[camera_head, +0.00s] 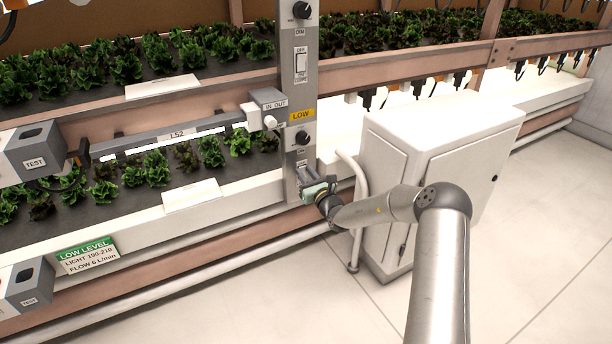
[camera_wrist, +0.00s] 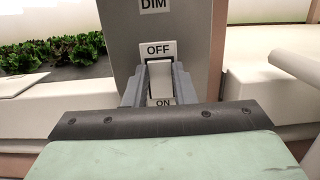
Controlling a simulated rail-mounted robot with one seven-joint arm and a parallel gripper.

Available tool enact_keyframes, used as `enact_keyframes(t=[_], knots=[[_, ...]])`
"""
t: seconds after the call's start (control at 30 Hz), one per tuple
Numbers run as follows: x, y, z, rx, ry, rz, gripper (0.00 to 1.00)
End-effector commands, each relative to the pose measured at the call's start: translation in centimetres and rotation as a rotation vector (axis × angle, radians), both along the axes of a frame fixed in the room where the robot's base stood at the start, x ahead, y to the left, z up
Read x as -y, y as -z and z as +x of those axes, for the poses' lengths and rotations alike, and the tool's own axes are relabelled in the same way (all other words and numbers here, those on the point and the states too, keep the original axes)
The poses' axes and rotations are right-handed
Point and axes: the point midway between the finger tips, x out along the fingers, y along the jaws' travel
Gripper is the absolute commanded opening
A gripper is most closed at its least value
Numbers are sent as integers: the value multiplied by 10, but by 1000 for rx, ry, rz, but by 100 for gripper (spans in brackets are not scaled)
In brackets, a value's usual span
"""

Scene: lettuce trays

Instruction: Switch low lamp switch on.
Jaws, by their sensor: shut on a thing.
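The low lamp switch (camera_wrist: 160,80) is a white rocker on the grey control post, with an OFF label above it and an ON label below it. My gripper (camera_wrist: 159,70) has one dark finger on each side of the rocker and is shut on it. I cannot tell which way the rocker is tilted. In the head view my gripper (camera_head: 318,192) is at the foot of the post (camera_head: 290,160), below the yellow LOW label (camera_head: 301,115), and hides the switch there.
A low dimmer knob (camera_head: 303,138) sits above my gripper, and an upper rocker switch (camera_head: 300,63) is higher on the post. A white cabinet (camera_head: 440,150) and a bent white pipe (camera_head: 358,205) stand close on the right. Lettuce trays lie to the left.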

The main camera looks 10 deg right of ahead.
Motion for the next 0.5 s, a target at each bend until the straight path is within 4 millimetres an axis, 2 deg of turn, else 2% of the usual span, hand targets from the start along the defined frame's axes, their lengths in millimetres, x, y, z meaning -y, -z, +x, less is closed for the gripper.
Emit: enact_keyframes(t=[0.03,0.2,0.47,0.5], knots=[[-1,7,0,37,0,14,1],[0,5,-1,118,0,40,1],[0,4,-1,121,0,41,1],[0,4,-1,121,0,41,32]])
